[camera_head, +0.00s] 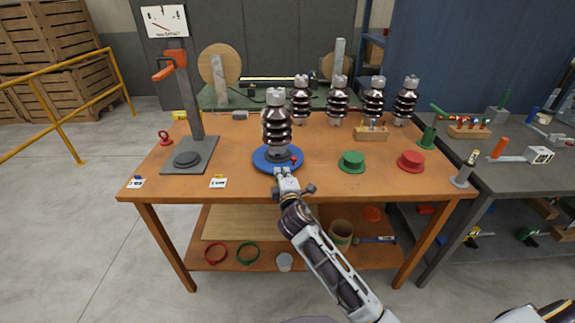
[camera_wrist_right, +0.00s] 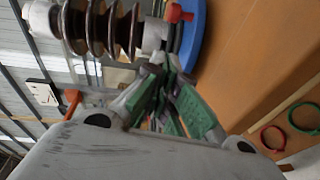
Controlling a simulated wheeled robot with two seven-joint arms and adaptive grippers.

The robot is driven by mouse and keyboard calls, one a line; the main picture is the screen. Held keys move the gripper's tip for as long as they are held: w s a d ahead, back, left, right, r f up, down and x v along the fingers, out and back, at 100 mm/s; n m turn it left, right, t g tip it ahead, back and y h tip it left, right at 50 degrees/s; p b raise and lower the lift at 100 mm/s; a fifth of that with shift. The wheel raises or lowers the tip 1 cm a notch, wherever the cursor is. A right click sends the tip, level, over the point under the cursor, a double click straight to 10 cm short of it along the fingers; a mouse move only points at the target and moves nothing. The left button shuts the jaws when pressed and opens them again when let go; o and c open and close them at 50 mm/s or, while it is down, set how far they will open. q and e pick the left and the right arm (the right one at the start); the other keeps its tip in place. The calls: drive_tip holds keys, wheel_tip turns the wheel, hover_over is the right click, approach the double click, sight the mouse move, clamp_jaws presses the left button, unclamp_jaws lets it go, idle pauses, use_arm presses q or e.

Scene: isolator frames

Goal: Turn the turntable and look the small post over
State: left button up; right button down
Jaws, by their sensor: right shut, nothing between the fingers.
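The small post (camera_head: 277,124), a dark brown ribbed insulator with grey metal ends, stands upright on the blue turntable (camera_head: 262,164) near the front of the orange table. A small red peg (camera_head: 295,160) rises from the turntable's right side. My right gripper (camera_head: 281,171) is shut and empty at the turntable's front edge; I cannot tell whether it touches the rim. In the right wrist view its green-padded fingers (camera_wrist_right: 165,72) are close to the turntable (camera_wrist_right: 191,42), with the post (camera_wrist_right: 100,28) and red peg (camera_wrist_right: 176,13) beyond. My left gripper is out of view.
Several similar insulators (camera_head: 338,102) stand at the table's back. A grey stand with an orange lever (camera_head: 183,152) is at the left. A green knobbed disc (camera_head: 352,162) and a red one (camera_head: 411,161) lie to the right.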

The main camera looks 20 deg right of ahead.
sight(289, 164)
drive_tip(key=w, duration=0.3)
drive_tip(key=shift+w+d+f, duration=0.1)
drive_tip(key=shift+d, duration=0.15)
drive_tip(key=shift+w+d+f, duration=0.25)
drive_tip(key=shift+w+d, duration=0.6)
drive_tip(key=shift+d, duration=0.25)
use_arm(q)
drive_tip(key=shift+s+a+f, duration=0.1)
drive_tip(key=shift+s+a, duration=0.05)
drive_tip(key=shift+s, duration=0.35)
use_arm(e)
drive_tip(key=shift+w+d, duration=0.35)
drive_tip(key=shift+d, duration=0.1)
use_arm(q)
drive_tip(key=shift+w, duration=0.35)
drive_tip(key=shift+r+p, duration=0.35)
drive_tip(key=shift+p, duration=0.05)
use_arm(e)
drive_tip(key=shift+d+y, duration=0.1)
drive_tip(key=shift+y, duration=0.2)
drive_tip(key=shift+d+f+n+y+p, duration=0.1)
drive_tip(key=shift+n+y+p, duration=0.2)
drive_tip(key=shift+p, duration=0.1)
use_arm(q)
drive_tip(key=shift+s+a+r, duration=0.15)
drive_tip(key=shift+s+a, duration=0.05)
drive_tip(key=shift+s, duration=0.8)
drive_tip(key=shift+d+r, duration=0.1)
use_arm(e)
drive_tip(key=shift+w+d, duration=0.1)
